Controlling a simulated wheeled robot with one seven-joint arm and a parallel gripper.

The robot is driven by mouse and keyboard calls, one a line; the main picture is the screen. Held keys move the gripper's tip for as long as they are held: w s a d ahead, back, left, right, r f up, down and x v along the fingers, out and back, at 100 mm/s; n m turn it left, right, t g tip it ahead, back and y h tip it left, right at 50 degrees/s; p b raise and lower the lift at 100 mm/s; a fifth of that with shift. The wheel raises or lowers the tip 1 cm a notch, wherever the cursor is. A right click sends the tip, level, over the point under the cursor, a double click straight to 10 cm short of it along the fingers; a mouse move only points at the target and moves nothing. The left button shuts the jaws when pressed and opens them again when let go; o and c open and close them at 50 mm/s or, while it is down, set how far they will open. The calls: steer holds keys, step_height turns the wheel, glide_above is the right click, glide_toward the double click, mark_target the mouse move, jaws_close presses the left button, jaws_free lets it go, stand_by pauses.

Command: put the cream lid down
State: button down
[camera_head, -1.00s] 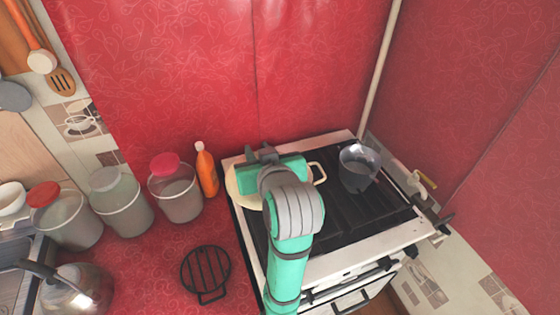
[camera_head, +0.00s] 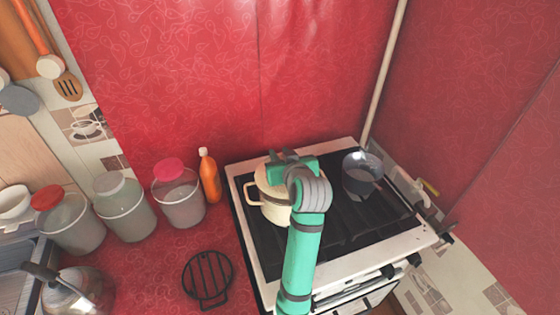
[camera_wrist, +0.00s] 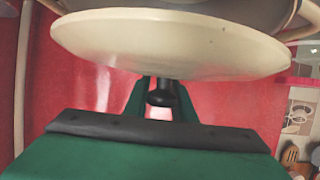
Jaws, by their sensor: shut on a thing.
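My gripper (camera_head: 283,160) is over the cream pot (camera_head: 270,210) on the stove. In the wrist view, my gripper (camera_wrist: 161,88) is shut on the dark knob of the cream lid (camera_wrist: 170,45). The lid is a pale disc, seen nearly edge-on. The pot shows only partly beyond it, with cream handles at the edges. In the head view, the arm and gripper hide much of the lid and pot; one pot handle shows at left. I cannot tell whether the lid touches the pot rim.
A dark pan (camera_head: 361,174) stands on the stove (camera_head: 350,215) to the right. An orange bottle (camera_head: 209,176) and several lidded jars stand to the left. A black trivet (camera_head: 208,275) lies on the red counter (camera_head: 160,262), with bare counter around it.

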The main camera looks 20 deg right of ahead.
steer(key=shift+d+f, duration=0.1)
steer(key=shift+f, duration=1.1)
steer(key=shift+s+d, duration=0.1)
steer(key=shift+s, duration=0.1)
steer(key=c, duration=1.5)
jaws_free()
steer(key=shift+d+f, duration=0.1)
steer(key=shift+d, duration=0.05)
steer(key=shift+s, duration=0.1)
